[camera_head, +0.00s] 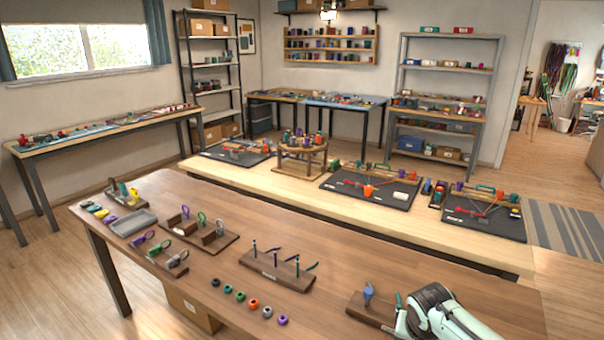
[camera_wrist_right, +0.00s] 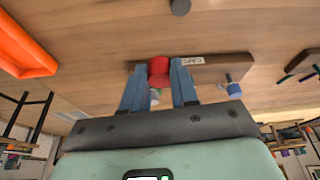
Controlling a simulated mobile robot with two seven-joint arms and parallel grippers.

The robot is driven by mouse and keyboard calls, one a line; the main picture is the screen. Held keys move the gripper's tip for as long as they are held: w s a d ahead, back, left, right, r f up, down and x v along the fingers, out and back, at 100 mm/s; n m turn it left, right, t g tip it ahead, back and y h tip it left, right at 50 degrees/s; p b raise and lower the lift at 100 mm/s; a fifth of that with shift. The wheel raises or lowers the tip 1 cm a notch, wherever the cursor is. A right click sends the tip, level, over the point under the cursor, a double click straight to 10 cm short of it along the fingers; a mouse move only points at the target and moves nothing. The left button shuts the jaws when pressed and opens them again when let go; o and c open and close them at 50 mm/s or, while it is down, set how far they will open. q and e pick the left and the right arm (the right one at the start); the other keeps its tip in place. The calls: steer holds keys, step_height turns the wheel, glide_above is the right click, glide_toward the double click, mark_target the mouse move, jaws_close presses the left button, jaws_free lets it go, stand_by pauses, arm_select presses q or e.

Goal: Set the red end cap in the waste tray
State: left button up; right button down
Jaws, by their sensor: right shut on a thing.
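A red end cap (camera_wrist_right: 158,71) is held between the two blue fingers of my right gripper (camera_wrist_right: 159,80) in the right wrist view. It is at the edge of a wooden block labelled "CAPS" (camera_wrist_right: 208,68); I cannot tell whether it still touches the block. In the head view my right arm comes in at the bottom right over this block (camera_head: 366,308), and the red cap is hidden there. An orange tray (camera_wrist_right: 22,52), perhaps the waste tray, shows at the left of the wrist view. My left gripper is not in view.
A blue cap (camera_wrist_right: 233,89) is on the block. A wooden stand with pegs (camera_head: 277,271) and a row of several small round pieces (camera_head: 240,297) lie left of my arm. A grey tray (camera_head: 133,222) is farther left. Bare tabletop lies between the peg stand and the block.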

steer(key=a+f+n+p, duration=0.1)
steer(key=a+p, duration=0.1)
steer(key=a+f+n+y+p, duration=0.1)
steer(key=a+f+n+p, duration=0.1)
steer(key=a, duration=0.1)
steer(key=w+a+f+n+p, duration=0.1)
steer(key=a+n+p, duration=0.1)
steer(key=shift+a+f+y, duration=0.15)
steer(key=shift+f+y, duration=0.25)
steer(key=shift+a+f, duration=0.15)
steer(key=shift+f, duration=0.05)
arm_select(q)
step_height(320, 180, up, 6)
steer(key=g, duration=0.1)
arm_select(e)
steer(key=shift+s, duration=0.1)
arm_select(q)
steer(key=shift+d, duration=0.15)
